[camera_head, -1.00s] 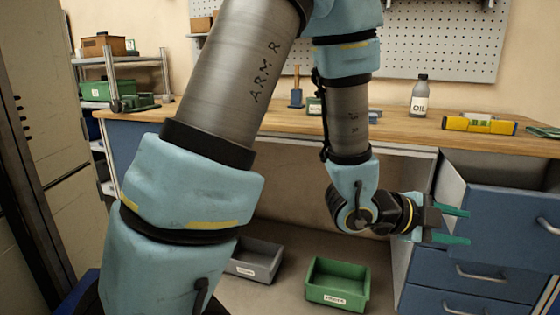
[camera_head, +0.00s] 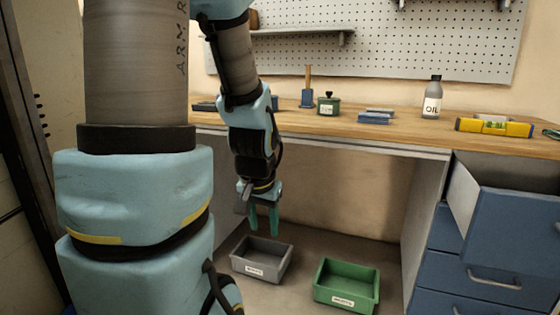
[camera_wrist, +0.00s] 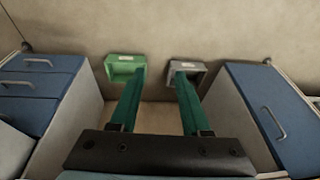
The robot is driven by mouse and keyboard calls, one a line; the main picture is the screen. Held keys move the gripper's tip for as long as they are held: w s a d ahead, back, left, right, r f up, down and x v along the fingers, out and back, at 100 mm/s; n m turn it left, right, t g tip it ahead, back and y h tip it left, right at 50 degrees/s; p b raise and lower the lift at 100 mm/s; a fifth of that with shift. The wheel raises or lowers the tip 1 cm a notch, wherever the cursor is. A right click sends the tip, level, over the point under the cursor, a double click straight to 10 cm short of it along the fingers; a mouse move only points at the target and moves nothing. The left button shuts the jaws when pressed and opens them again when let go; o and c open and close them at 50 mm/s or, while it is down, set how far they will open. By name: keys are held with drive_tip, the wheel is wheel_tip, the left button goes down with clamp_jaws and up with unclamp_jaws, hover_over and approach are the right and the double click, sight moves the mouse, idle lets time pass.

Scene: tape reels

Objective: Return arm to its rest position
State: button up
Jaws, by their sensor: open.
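My gripper (camera_head: 264,217) hangs below the front edge of the workbench (camera_head: 400,135), with its green fingers pointing down. It is open, and nothing shows between the fingers. In the head view it is above and just behind the near side of the grey bin (camera_head: 262,262) in image terms, clear of it. In the wrist view the two fingers (camera_wrist: 157,105) stand apart, with the green bin (camera_wrist: 125,66) beyond the left one and the grey bin (camera_wrist: 188,70) beyond the right one.
The green bin (camera_head: 346,286) sits on the floor right of the grey one. A blue drawer (camera_head: 520,232) stands pulled out at the right. On the bench are an oil bottle (camera_head: 432,98), a yellow level (camera_head: 494,127), a blue block (camera_head: 374,117) and a green container (camera_head: 328,104).

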drive_tip(key=s+a+r+n+g, duration=0.1)
drive_tip(key=s+a+n+g, duration=0.1)
drive_tip(key=s+a+n, duration=0.15)
wheel_tip(320, 180, up, 18)
drive_tip(key=p, duration=1.9)
drive_tip(key=shift+d+r, duration=0.2)
drive_tip(key=shift+o, duration=0.4)
drive_tip(key=shift+w+m, duration=0.1)
drive_tip(key=shift+m, duration=0.15)
